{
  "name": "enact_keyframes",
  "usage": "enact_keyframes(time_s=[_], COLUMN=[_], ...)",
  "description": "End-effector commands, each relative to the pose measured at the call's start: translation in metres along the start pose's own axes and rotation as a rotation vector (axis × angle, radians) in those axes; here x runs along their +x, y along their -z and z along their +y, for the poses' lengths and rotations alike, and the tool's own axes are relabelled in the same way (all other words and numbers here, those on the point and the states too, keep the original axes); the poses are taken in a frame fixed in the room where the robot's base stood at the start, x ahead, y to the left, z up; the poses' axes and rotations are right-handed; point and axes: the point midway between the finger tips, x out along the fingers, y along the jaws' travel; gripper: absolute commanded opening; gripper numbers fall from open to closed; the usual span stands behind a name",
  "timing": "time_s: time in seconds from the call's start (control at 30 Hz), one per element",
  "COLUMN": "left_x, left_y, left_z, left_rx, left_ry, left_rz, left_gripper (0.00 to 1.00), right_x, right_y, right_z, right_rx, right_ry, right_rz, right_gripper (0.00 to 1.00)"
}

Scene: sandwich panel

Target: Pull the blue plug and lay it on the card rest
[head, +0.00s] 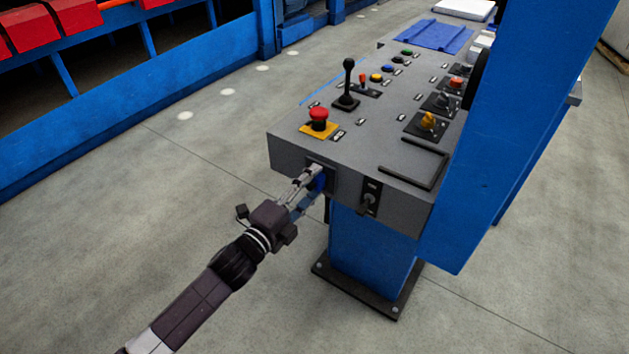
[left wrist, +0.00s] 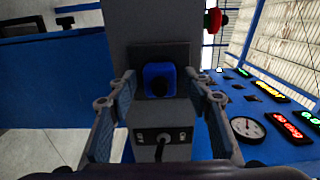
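The blue plug (head: 321,183) sits in a dark socket on the front face of the grey control panel (head: 290,152). In the left wrist view the plug (left wrist: 158,78) shows between my fingertips, with a gap on each side. My left gripper (head: 312,181) is open at the plug; the wrist view does not make clear how far the tips reach along its sides. A low black frame (head: 411,185), which may be the card rest, lies empty on the panel top at the front right. My right gripper is not in view.
A black toggle switch (head: 369,198) is on the front face right of the plug. A red mushroom button (head: 319,115) on a yellow plate and a black joystick (head: 347,85) stand on the panel top. A blue post (head: 520,110) rises at the right.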

Motion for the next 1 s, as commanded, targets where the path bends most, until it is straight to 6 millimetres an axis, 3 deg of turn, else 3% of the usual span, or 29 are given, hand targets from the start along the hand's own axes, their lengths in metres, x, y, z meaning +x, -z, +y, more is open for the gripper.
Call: enact_keyframes(time_s=[0.03,0.4,0.73,1.0], left_x=[0.0,0.0,-0.004,-0.011], left_y=[0.0,0.0,0.0,0.0], left_z=[0.0,0.0,-0.001,0.0], left_rx=[0.0,0.0,-0.001,-0.001], left_ry=[0.0,0.0,0.001,0.0], left_rz=[0.0,0.0,0.0,0.0], left_gripper=[0.39,0.0,0.0,0.0], right_x=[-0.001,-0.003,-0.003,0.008], right_y=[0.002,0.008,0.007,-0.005], right_z=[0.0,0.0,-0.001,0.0], right_rx=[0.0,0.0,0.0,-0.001], right_ry=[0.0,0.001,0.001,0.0], right_rz=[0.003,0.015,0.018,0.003], right_gripper=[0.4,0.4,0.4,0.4])
